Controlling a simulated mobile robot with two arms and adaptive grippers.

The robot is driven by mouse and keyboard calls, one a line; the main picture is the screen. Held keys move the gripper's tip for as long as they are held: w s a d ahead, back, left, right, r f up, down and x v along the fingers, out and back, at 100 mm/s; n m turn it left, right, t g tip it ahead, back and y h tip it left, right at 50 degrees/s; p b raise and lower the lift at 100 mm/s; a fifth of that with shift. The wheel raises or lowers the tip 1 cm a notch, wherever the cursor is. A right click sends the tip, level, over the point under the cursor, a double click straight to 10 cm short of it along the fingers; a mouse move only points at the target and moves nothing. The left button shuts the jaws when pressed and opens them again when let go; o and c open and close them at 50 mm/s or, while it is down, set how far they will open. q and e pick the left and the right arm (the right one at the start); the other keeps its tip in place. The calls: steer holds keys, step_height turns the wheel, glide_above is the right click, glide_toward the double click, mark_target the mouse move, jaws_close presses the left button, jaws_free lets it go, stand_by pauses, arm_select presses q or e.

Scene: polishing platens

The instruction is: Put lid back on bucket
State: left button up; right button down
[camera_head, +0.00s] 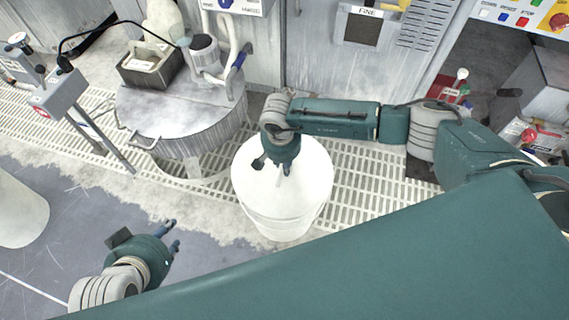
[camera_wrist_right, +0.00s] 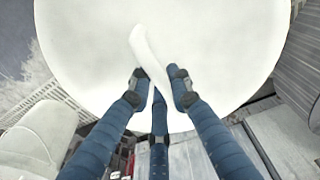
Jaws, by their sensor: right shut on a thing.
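A white bucket (camera_head: 284,222) stands on the light floor grating in the middle of the head view. A round white lid (camera_head: 307,178) covers its top, and I cannot tell whether it is pressed down fully. In the right wrist view the lid (camera_wrist_right: 100,60) fills the upper part, with a raised white handle strip (camera_wrist_right: 147,55) on it. My right gripper (camera_head: 284,170) is over the lid. In the wrist view its fingers (camera_wrist_right: 160,100) are shut on the handle strip. My left gripper (camera_head: 174,236) is open and empty above the grey floor, left of the bucket.
A round metal platen machine (camera_head: 185,115) stands left of and behind the bucket. Grey cabinets (camera_head: 330,50) line the back. A control box on a post (camera_head: 58,92) is at the left. A white rounded object (camera_head: 18,212) stands at the left edge. Bottles (camera_head: 455,85) are at the right.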

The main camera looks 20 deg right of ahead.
arm_select(q)
steer(key=shift+w+r, duration=0.15)
steer(key=shift+w, duration=0.15)
arm_select(e)
steer(key=c, duration=1.5)
jaws_free()
steer(key=r, duration=0.8)
steer(key=s+a+r, duration=0.1)
steer(key=r, duration=0.3)
